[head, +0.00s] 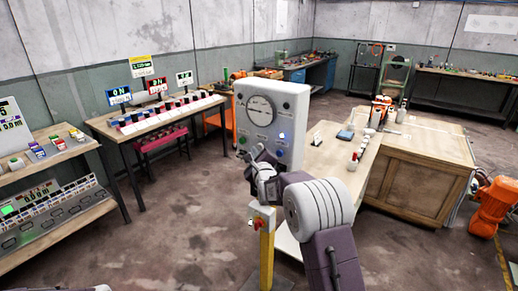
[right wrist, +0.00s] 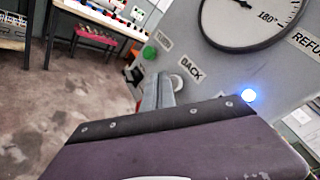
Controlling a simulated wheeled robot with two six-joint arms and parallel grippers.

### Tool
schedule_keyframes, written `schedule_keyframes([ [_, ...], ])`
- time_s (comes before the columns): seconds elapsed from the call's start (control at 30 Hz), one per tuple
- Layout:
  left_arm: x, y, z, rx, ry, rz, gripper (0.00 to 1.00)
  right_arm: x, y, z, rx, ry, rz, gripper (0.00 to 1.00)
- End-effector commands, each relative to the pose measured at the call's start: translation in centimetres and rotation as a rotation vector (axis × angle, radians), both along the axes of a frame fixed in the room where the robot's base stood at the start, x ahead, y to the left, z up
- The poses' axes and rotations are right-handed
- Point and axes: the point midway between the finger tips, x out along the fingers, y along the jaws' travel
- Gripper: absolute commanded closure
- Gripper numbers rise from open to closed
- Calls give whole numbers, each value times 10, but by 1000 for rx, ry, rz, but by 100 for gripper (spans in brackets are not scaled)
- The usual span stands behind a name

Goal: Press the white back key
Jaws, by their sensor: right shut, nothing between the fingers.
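A grey control panel (head: 298,100) on a yellow post carries a large dial (head: 260,110). In the right wrist view, the white back key (right wrist: 178,82) shows as a pale round knob beside the BACK label (right wrist: 191,69), partly hidden by my gripper fingers. My right gripper (head: 258,158) is shut and empty at the panel's lower front; in the right wrist view its fingertips (right wrist: 161,90) are close to the white key. I cannot tell whether they touch it. My left gripper is not in view.
A green button (right wrist: 149,52) sits by the TURN label, and a blue lamp (right wrist: 249,95) glows at right. A red emergency button (head: 259,222) is on the post below. A bench with several keys (head: 160,118) stands left; a wooden counter (head: 420,180) stands right.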

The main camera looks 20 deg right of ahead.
Motion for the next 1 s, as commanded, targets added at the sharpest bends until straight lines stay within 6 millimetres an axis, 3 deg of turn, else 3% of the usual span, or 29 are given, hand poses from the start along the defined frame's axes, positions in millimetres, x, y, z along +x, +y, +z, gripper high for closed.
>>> schedule_keyframes([
  [1.0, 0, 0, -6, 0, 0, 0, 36, 8, -10, 0, 0, -1, -1, 100],
])
